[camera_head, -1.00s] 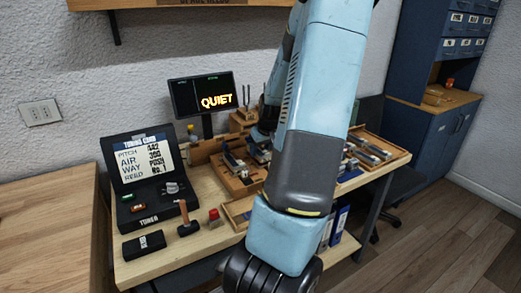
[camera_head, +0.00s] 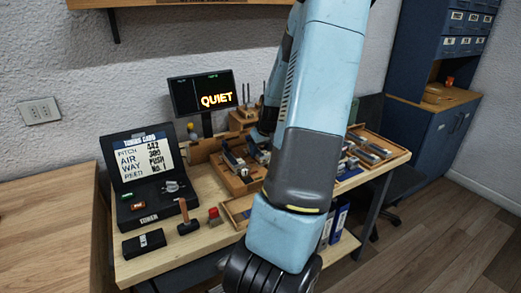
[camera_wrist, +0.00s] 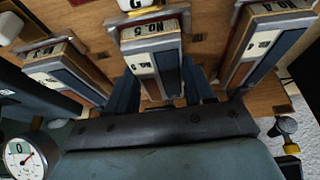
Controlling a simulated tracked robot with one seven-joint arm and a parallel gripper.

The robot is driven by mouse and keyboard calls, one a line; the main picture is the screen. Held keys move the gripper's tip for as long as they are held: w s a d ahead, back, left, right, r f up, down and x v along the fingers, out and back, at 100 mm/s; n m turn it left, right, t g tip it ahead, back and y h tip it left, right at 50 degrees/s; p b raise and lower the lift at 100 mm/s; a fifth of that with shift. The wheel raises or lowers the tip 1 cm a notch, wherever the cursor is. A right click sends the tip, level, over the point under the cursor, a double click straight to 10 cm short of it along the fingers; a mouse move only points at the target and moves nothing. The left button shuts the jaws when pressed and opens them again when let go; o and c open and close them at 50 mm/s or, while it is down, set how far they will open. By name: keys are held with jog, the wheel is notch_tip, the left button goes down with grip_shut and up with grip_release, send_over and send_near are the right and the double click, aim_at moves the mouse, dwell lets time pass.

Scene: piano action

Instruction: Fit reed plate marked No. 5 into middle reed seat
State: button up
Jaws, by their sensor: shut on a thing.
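The reed plate marked No. 5 (camera_wrist: 150,55) is the middle of three similar plates in the wrist view. It has a wooden end with the label, a pale marked patch and a dark blue-grey body. My gripper (camera_wrist: 160,92) is shut on it, with one dark finger on each side. Another plate stands to its left (camera_wrist: 65,70) and another to its right (camera_wrist: 262,45), both apart from it. Metal brackets edge their labelled ends. The plate's lower end and the seat under it are hidden, so I cannot tell how deep it sits. In the head view my arm hides the gripper.
In the head view a wooden block (camera_head: 238,184) with plates stands mid-bench, and a tray of plates (camera_head: 391,164) lies at right. A round gauge (camera_wrist: 20,157) is close in the wrist view.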

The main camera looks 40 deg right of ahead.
jog(key=o, duration=1.3)
jog(key=v, duration=1.3)
jog(key=shift+s+r, duration=0.2)
jog(key=shift+r, duration=0.05)
jog(key=shift+a, duration=0.15)
